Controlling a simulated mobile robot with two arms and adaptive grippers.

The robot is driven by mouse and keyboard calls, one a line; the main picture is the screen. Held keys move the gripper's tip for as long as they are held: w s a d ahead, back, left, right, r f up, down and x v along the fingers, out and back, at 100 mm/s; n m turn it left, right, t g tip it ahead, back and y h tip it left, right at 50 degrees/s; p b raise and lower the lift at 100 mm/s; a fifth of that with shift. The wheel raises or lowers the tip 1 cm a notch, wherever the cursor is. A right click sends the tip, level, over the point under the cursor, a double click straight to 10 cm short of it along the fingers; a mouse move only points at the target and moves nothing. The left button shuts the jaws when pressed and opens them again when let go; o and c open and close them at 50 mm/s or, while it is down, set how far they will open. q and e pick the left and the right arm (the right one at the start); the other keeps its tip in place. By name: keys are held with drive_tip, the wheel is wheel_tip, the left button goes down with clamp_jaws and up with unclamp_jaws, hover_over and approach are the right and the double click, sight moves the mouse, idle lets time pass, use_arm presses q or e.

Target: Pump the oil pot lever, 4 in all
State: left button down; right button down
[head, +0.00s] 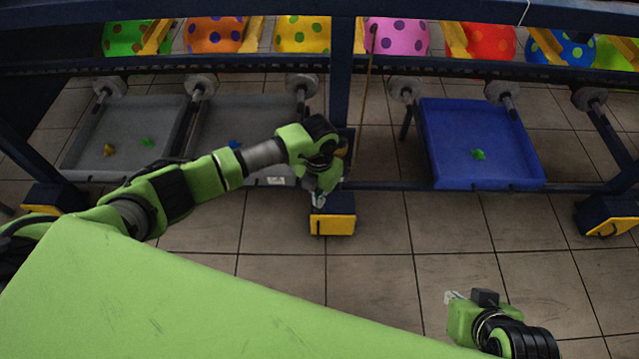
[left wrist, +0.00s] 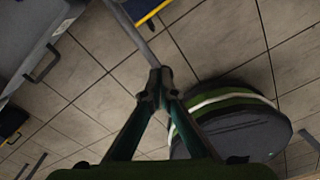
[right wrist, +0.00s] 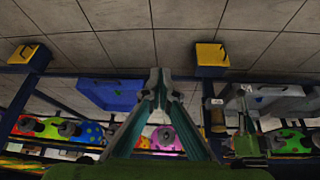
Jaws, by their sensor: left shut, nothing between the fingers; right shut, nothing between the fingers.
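My left gripper (head: 320,197) is by the middle blue post, just above its yellow-fronted foot. In the left wrist view its fingertips (left wrist: 156,78) are together, with nothing visible held between them. A thin grey bar (left wrist: 133,28) runs to the fingertips there; I cannot tell whether it is the oil pot lever or whether they touch it. A small brownish part (head: 343,150) on the post is mostly hidden behind my left wrist; I cannot tell whether it is the oil pot. My right gripper (head: 455,296) is low at the front right, away from the post. Its tips (right wrist: 160,80) are together and empty.
A blue tray (head: 462,178) lies right of the post and two grey trays (head: 85,165) lie left. The yellow-fronted foot (head: 332,225) sticks out toward me. Tiled floor in front is clear.

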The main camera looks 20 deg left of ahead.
use_arm(q)
drive_tip(key=shift+f+b, duration=0.45)
drive_tip(key=shift+f, duration=0.2)
drive_tip(key=shift+f+b, duration=0.45)
drive_tip(key=shift+f, duration=0.1)
use_arm(e)
drive_tip(key=w+a+r+t+y, duration=0.1)
drive_tip(key=w+a+r+t, duration=0.2)
drive_tip(key=w, duration=0.6)
wheel_tip(320, 180, up, 2)
drive_tip(key=shift+r+t, duration=0.2)
drive_tip(key=shift+t, duration=0.7)
drive_tip(key=shift+s, duration=0.1)
